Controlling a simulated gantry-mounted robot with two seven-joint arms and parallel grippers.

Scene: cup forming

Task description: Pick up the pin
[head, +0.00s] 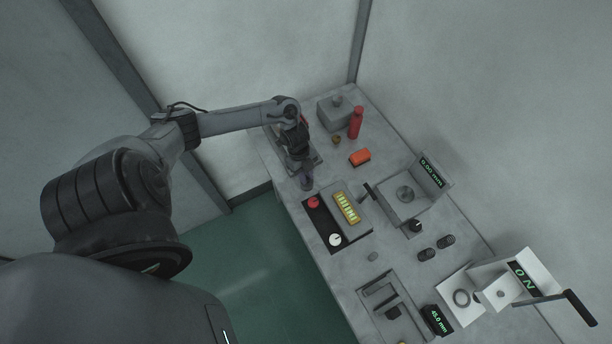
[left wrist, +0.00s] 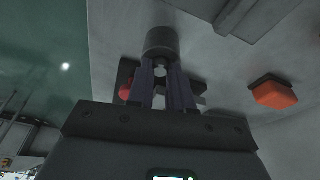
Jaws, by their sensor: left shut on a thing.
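My left gripper (head: 304,172) is over the left edge of the bench, by the upper end of a dark tray (head: 322,222). In the left wrist view, the left gripper (left wrist: 161,75) is shut on a short dark grey cylinder, which I take to be the pin (left wrist: 162,41). It sticks out past the fingertips. In the head view it is small and dark against the gripper, so its lower end is hard to make out. My right gripper is in neither view.
An orange block (head: 360,157) and a red bottle (head: 355,122) stand farther back. A machine with a display (head: 430,175) is to the right. Green floor lies left of the bench.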

